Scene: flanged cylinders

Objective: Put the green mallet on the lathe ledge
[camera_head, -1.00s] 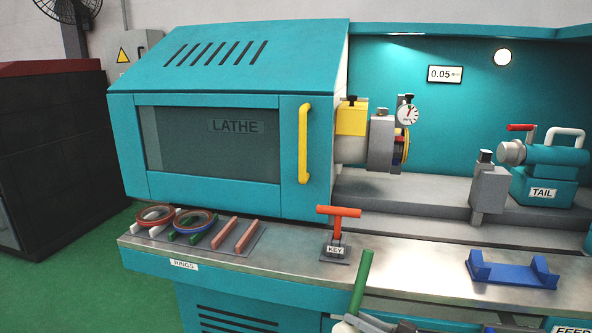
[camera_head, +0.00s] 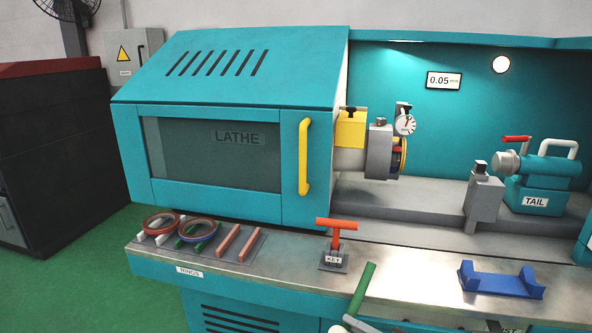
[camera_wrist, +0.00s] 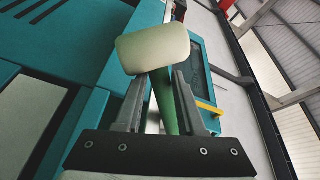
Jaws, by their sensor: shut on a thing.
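The green mallet shows in the wrist view, with a pale cream head (camera_wrist: 153,50) and a green handle (camera_wrist: 165,100). My gripper (camera_wrist: 160,88) is shut on the handle between its two grey fingers, close to the head. In the head view the green handle (camera_head: 361,290) stands tilted at the bottom edge, in front of the lathe ledge (camera_head: 405,275). It overlaps the ledge's front edge in the picture, and I cannot tell whether it touches. Most of my gripper is cut off there.
On the ledge are a rack of rings (camera_head: 205,230) at left, a red T-handled key (camera_head: 337,225) in its stand, and a blue cradle (camera_head: 502,281) at right. Bare ledge lies between key and cradle. The chuck (camera_head: 380,150) and tailstock (camera_head: 540,180) are behind.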

